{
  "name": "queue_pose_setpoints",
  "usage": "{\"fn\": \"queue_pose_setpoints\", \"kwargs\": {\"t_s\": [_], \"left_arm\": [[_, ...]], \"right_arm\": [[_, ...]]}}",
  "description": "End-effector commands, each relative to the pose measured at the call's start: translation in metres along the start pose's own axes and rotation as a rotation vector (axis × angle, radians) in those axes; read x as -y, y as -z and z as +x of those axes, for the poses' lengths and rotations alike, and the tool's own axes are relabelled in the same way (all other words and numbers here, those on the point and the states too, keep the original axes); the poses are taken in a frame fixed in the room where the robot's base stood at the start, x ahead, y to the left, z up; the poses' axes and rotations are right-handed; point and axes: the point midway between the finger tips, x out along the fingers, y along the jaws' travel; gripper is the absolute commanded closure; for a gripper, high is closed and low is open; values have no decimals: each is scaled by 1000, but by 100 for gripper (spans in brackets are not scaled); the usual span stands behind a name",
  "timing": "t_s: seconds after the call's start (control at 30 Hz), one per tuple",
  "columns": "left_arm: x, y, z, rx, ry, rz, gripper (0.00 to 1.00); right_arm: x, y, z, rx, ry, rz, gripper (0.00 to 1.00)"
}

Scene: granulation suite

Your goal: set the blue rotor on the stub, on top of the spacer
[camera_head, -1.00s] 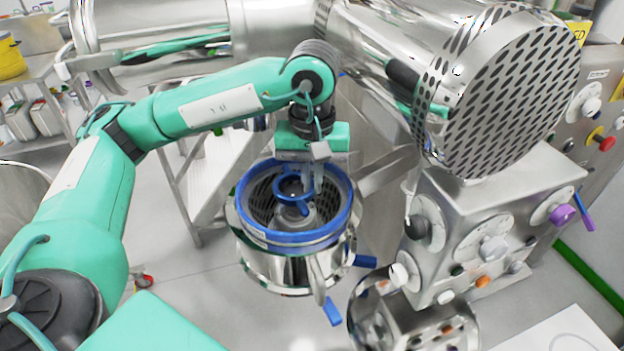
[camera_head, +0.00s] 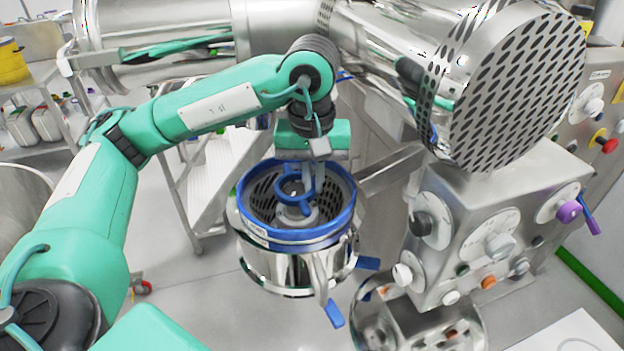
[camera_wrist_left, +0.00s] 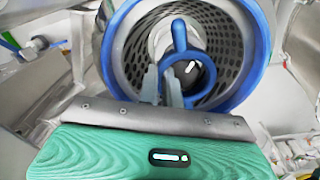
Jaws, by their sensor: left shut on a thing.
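The blue rotor (camera_head: 290,198) has a ring shape with an upright arm. My left gripper (camera_head: 314,188) points down from above and is shut on it, inside the mouth of a blue-rimmed steel housing. In the left wrist view the rotor (camera_wrist_left: 185,72) shows at the two grey fingers (camera_wrist_left: 162,88). A grey round hub, which looks like the stub (camera_head: 297,214), stands in the middle of the housing below the rotor. The spacer cannot be told apart from the hub. I cannot tell whether the rotor touches the stub. My right gripper is not in view.
The housing's blue rim (camera_head: 298,236) and perforated inner wall closely surround my gripper. A large perforated steel drum (camera_head: 515,85) and a control box with knobs (camera_head: 480,225) stand at the right. A wheeled stair (camera_head: 215,180) stands behind at the left.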

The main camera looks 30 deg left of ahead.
Motion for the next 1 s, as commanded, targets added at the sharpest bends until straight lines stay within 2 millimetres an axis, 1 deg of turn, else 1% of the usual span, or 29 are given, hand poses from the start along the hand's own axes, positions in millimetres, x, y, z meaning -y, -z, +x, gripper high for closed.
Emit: {"fn": "queue_pose_setpoints", "kwargs": {"t_s": [0.03,0.27,0.3,0.37,0.4,0.43,0.7,1.0], "left_arm": [[0,-9,23,37,27,15,100],[0,-9,22,38,26,15,100],[0,-9,22,38,26,15,92],[0,-9,22,38,27,15,80],[0,-9,22,37,27,15,72],[0,-9,22,37,28,14,68],[1,-8,22,37,30,13,68],[2,-8,22,37,33,11,68]], "right_arm": [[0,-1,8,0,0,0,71],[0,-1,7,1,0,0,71],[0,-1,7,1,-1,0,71],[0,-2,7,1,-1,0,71],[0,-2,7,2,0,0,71],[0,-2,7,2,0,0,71],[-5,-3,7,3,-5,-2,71],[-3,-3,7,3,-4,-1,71]]}}
